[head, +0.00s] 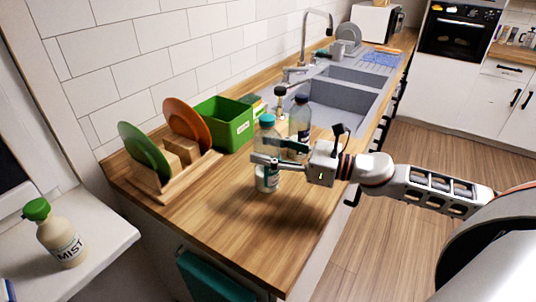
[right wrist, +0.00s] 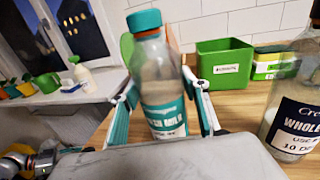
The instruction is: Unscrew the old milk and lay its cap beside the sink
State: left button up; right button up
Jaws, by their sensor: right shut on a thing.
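A milk bottle with a teal cap (head: 267,121) stands upright on the wooden counter (head: 230,220). My right gripper (head: 268,161) is shut on this bottle's body, fingers on both sides, below the cap. A second milk bottle (head: 300,118) with a dark label reading "WHOLE" stands just behind it, to the right in the right wrist view (right wrist: 296,105). I cannot tell which bottle is the old one. The grey sink (head: 345,97) lies farther back.
A green box (head: 228,124) and a wooden rack (head: 172,178) with green and orange plates stand along the wall. A small bottle (head: 280,102) stands near the sink. The front counter is clear. A mist bottle (head: 60,235) stands on the white sill at left.

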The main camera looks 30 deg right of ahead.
aim_at(268, 117)
notch_tip(268, 117, up, 11)
jog(key=shift+f+p, duration=0.1)
jog(key=shift+p, duration=0.8)
notch_tip(268, 117, up, 7)
jog(key=p, duration=0.3)
jog(key=shift+f, duration=0.1)
jog(key=shift+r+p, duration=0.3)
jog(key=shift+r, duration=0.35)
pick_arm(q)
jog(key=shift+y, duration=0.4)
jog(key=r, duration=0.1)
jog(key=a+r, duration=0.1)
jog(key=s+a+r, duration=0.1)
jog(key=shift+r, duration=0.2)
jog(key=shift+d, duration=0.1)
pick_arm(e)
jog(key=o, duration=0.4)
jog(key=shift+c, duration=0.2)
jog(key=c, duration=0.4)
pick_arm(q)
jog(key=shift+w+d+r, duration=0.1)
jog(key=shift+d+r, duration=0.05)
pick_arm(e)
jog(key=shift+c, duration=0.3)
